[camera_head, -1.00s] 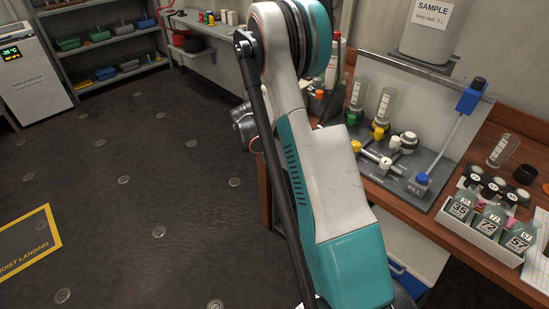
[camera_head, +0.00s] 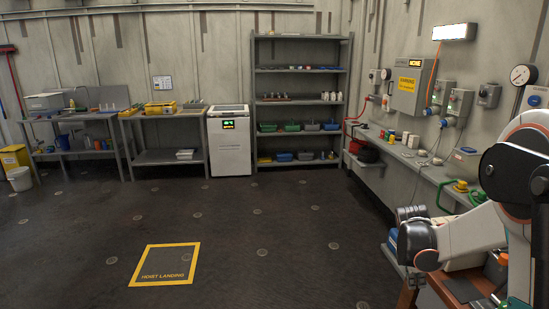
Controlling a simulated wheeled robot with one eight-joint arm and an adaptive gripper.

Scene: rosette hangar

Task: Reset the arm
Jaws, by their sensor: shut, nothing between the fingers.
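My arm (camera_head: 500,225) is folded at the right edge of the head view, with its large dark joint cut off by the frame. My gripper (camera_head: 416,276) is at the arm's left end, below the dark round wrist parts, beside the near end of the wall bench. It is small and dark here, and its fingers are hard to make out. It appears shut and holds nothing visible.
A wall bench (camera_head: 425,168) runs along the right. Shelving (camera_head: 301,72), a white cabinet (camera_head: 229,150) and two grey tables (camera_head: 165,157) line the back wall. The floor around the yellow-framed hoist landing mark (camera_head: 165,264) is clear.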

